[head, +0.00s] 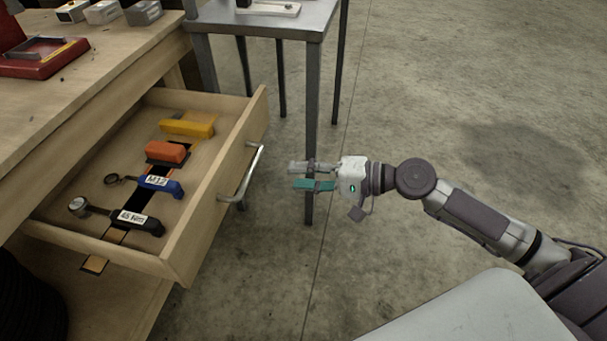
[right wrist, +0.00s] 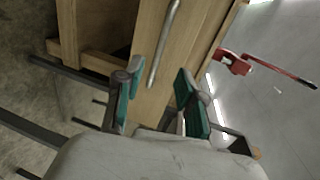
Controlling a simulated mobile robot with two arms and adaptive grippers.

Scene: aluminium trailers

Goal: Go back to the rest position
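My right gripper (head: 300,176) is in the middle of the head view, just right of the open drawer's metal handle (head: 241,174) and apart from it. Its green-padded fingers are spread with nothing between them, as the right wrist view (right wrist: 157,105) also shows. The wooden drawer (head: 222,180) is pulled out. In it lie a yellow tool (head: 188,126), an orange tool (head: 166,152), a blue-handled tool (head: 161,185) and a black-handled tool (head: 135,219). My left gripper is in neither view.
The wooden workbench (head: 110,85) is at the left, with a red item (head: 45,62) and several small boxes on top. A grey metal table (head: 270,22) stands behind the drawer, one leg close behind my right gripper. The concrete floor at the right is clear.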

